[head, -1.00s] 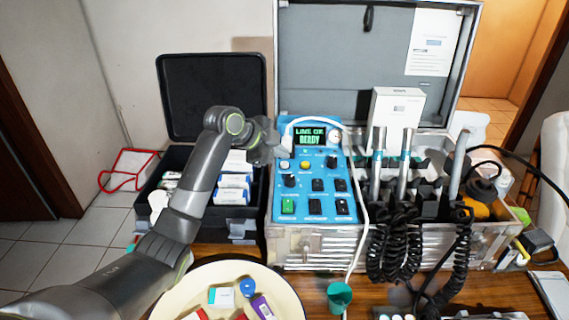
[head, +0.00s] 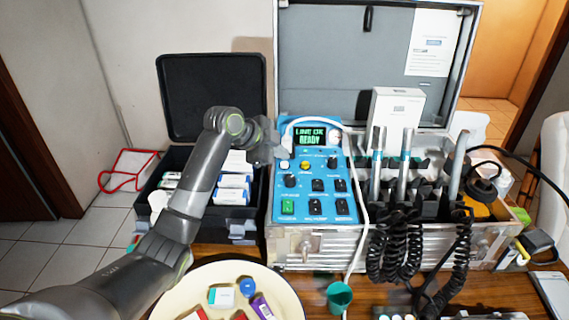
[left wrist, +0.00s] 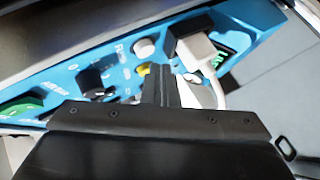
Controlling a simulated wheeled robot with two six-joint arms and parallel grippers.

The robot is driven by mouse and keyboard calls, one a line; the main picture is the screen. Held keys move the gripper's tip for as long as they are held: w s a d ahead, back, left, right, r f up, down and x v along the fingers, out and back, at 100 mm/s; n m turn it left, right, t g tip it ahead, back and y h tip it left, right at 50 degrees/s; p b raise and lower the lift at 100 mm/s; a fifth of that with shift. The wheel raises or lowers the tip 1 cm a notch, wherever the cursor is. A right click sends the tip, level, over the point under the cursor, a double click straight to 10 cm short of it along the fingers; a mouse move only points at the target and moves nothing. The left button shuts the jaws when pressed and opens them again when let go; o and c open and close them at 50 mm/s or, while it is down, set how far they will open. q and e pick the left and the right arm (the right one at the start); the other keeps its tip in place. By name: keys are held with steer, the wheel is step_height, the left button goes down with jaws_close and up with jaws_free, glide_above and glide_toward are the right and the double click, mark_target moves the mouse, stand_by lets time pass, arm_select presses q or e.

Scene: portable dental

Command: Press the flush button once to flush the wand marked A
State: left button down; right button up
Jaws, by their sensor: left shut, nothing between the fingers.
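The blue control panel (head: 327,208) stands in the open metal case. Its screen (head: 310,138) reads LINE OK, READY. Below the screen are a white button (head: 285,165) and a yellow button (head: 306,165); both also show in the left wrist view, white (left wrist: 145,48) and yellow (left wrist: 143,69). Their labels are too small to read, so I cannot tell which is flush. My left gripper (head: 277,151) is shut and empty at the panel's upper left edge. In the left wrist view its fingertips (left wrist: 161,72) appear beside the yellow button; contact is unclear. Several wands (head: 404,165) stand at the right, letters unreadable.
A white tube loops over the screen and runs down past a green cup (head: 339,297). Black coiled cords (head: 400,245) hang before the case. An open black box (head: 240,225) is at the left. A cream plate (head: 285,290) with small items lies in front.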

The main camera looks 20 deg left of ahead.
arm_select(q)
steer(key=shift+f, duration=0.1)
stand_by(0.4)
steer(key=shift+f, duration=0.35)
steer(key=shift+f, duration=0.45)
stand_by(0.8)
steer(key=shift+r+p, duration=0.9)
step_height(320, 180, up, 5)
steer(key=p, duration=0.4)
steer(key=shift+s+p, duration=0.1)
steer(key=shift+p, duration=0.25)
